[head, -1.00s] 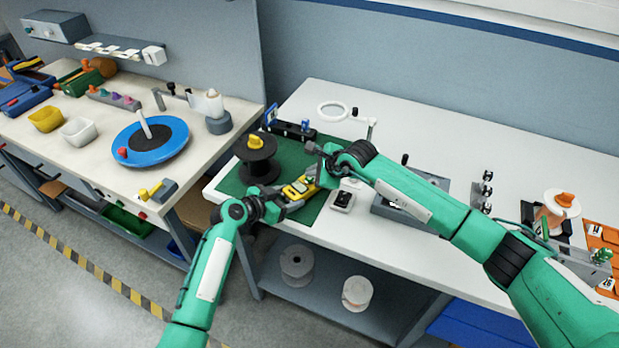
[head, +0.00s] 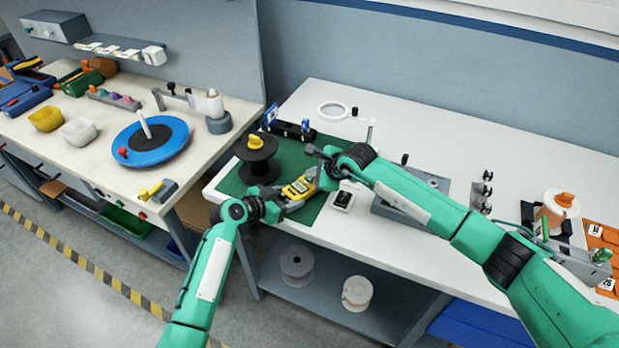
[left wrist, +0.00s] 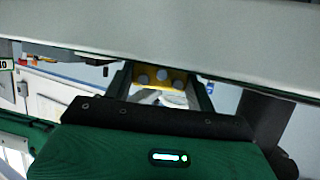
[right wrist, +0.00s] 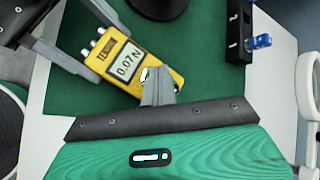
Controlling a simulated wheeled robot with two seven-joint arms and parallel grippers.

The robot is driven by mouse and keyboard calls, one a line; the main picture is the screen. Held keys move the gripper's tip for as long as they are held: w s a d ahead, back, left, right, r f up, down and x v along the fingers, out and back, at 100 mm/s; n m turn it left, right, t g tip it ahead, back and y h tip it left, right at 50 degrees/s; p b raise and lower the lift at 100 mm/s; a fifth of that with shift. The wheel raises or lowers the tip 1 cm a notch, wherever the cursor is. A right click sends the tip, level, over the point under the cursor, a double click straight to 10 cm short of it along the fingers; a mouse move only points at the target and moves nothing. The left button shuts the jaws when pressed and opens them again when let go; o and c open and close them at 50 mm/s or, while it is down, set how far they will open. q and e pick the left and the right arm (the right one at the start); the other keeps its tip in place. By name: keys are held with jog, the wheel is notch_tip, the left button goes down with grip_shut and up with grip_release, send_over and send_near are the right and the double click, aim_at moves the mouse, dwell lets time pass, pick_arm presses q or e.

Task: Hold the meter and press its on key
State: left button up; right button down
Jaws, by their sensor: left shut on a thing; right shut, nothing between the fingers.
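The yellow meter (head: 299,187) is above the green mat at the front left of the white bench. My left gripper (head: 285,203) is shut on the end of the meter with the grey round studs. That end also shows between the fingers in the left wrist view (left wrist: 165,77). My right gripper (head: 319,178) is shut and empty. Its fingertips (right wrist: 158,80) are over the meter's other end, beside a small green-and-white key (right wrist: 144,75), partly covering that area. I cannot tell whether they touch it.
A black spool with a yellow knob (head: 257,158) stands left of the meter. A dark bar with blue parts (head: 291,129) lies behind it. A small black-and-white block (head: 343,200) sits right of the mat. A grey fixture (head: 400,208) is under my right arm.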

aim_at(313, 182)
jog(key=shift+r, duration=0.8)
jog(key=shift+r, duration=0.1)
notch_tip(313, 182, up, 5)
jog(key=shift+f, duration=0.1)
dwell(0.7)
pick_arm(q)
jog(key=o, duration=1.3)
